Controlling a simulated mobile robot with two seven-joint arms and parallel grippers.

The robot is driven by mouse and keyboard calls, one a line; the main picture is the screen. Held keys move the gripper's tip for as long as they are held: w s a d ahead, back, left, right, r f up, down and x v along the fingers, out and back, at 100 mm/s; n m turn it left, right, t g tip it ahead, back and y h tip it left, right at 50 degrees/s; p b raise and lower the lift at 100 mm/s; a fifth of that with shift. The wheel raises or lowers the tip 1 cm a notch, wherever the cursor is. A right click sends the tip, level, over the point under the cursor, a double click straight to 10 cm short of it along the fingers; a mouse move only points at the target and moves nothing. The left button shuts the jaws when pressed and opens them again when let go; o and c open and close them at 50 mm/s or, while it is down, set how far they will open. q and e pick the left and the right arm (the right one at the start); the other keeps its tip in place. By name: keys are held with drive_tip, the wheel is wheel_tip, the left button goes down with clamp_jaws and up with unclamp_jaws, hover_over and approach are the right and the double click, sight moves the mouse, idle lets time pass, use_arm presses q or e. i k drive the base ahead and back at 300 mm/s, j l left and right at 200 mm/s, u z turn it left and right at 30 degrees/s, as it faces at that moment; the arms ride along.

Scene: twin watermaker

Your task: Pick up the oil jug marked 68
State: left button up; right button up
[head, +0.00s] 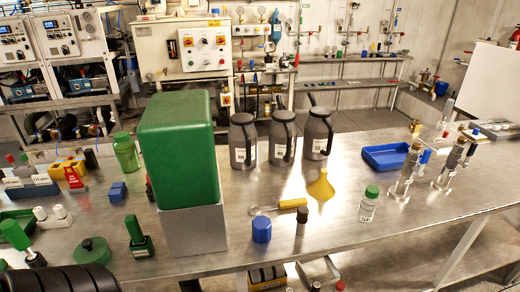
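Three dark grey oil jugs with black handles and white labels stand upright in a row on the steel table, behind its middle. They are the left jug (236,139), the middle jug (276,146) and the right jug (312,135). The label writing is too small to read, so I cannot tell which is marked 68. Neither of my grippers is in view.
A tall green block (176,140) on a grey base stands left of the jugs. In front are a yellow funnel (321,187), a yellow-handled tool (292,204), a blue cap (262,230) and a clear bottle (367,207). A blue tray (385,158) lies right.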

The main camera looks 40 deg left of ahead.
sight(242, 134)
drive_tip(key=i+l+u, duration=0.15)
drive_tip(key=u, duration=0.2)
drive_tip(key=i+l+u, duration=0.15)
drive_tip(key=u, duration=0.25)
drive_tip(key=i+l+u, duration=0.1)
drive_tip(key=l+u, duration=0.25)
drive_tip(key=i+l+u, duration=0.15)
drive_tip(key=u, duration=0.2)
drive_tip(key=i+l+u, duration=0.15)
drive_tip(key=l+u, duration=0.2)
